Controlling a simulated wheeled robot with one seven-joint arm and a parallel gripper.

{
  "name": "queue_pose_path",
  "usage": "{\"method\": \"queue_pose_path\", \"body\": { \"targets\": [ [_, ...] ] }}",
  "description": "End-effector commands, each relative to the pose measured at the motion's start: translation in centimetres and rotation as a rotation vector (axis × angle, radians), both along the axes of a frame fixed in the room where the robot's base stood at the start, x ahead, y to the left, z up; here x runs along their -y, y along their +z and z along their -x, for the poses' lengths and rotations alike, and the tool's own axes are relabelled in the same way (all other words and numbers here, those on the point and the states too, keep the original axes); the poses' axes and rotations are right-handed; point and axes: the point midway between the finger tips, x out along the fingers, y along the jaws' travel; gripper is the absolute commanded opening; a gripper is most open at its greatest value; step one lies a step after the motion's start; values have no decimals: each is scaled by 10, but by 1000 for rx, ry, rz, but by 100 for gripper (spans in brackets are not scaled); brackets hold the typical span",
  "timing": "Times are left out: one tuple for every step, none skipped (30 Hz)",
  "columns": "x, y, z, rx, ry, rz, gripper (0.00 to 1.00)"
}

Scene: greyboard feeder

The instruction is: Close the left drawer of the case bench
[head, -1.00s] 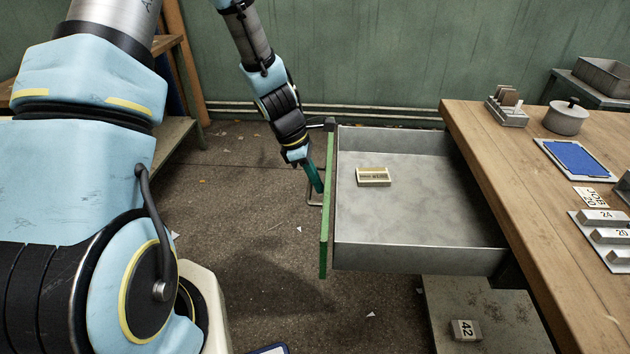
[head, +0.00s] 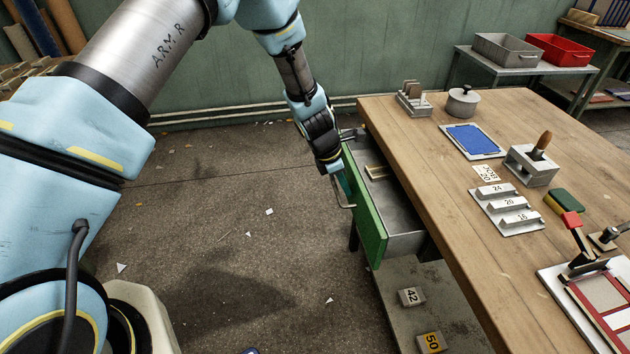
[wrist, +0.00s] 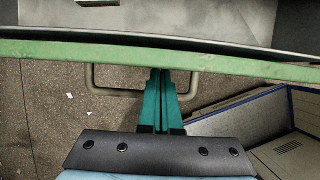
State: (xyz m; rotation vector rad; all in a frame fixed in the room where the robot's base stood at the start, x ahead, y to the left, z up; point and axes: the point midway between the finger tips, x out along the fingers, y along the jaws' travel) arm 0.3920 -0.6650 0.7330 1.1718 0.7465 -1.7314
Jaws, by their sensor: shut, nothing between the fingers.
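The drawer of the case bench (head: 440,190) sticks partly out at the bench's left end. Its green front (head: 371,218) faces my gripper, and its grey metal inside shows behind. My gripper (head: 347,188) is shut and empty, pointing down at the outer side of the front. In the wrist view the teal fingertips (wrist: 160,74) are together at the green front (wrist: 230,65), beside the bar of the drawer handle (wrist: 92,80). I cannot tell whether they touch the front. A small pale box (head: 376,172) lies in the drawer.
Blocks marked 42 (head: 411,297) and 50 (head: 431,342) sit on a low shelf under the drawer. The bench top holds a lidded pot (head: 463,101), a blue pad (head: 472,139) and a brush holder (head: 530,165).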

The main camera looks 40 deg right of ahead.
Motion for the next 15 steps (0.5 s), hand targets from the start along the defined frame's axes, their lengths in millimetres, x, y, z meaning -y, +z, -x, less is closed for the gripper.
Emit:
{"method": "queue_pose_path", "body": {
  "targets": [
    [14, 5, 8, 2, -6, 1, 0],
    [20, 4, 11, 2, -8, 1, 0],
    [29, 4, 15, 1, -6, 1, 0],
    [35, 4, 18, 2, -6, 1, 0],
    [41, 3, 21, 1, -6, 1, 0],
    [49, 3, 24, 2, -6, 1, 0],
    [54, 3, 26, 3, -5, 1, 0],
    [59, 2, 29, 2, -5, 1, 0],
    [66, 2, 32, 2, -5, 1, 0],
    [70, 2, 33, 1, -4, 1, 0],
    [74, 2, 35, 2, -3, 1, 0],
    [78, 1, 37, 1, -3, 0, 0],
    [82, 1, 39, 1, -3, 0, 0],
    [84, 1, 40, 1, -2, 0, 0],
    [88, 1, 41, 2, -1, 1, 0]
  ]
}}
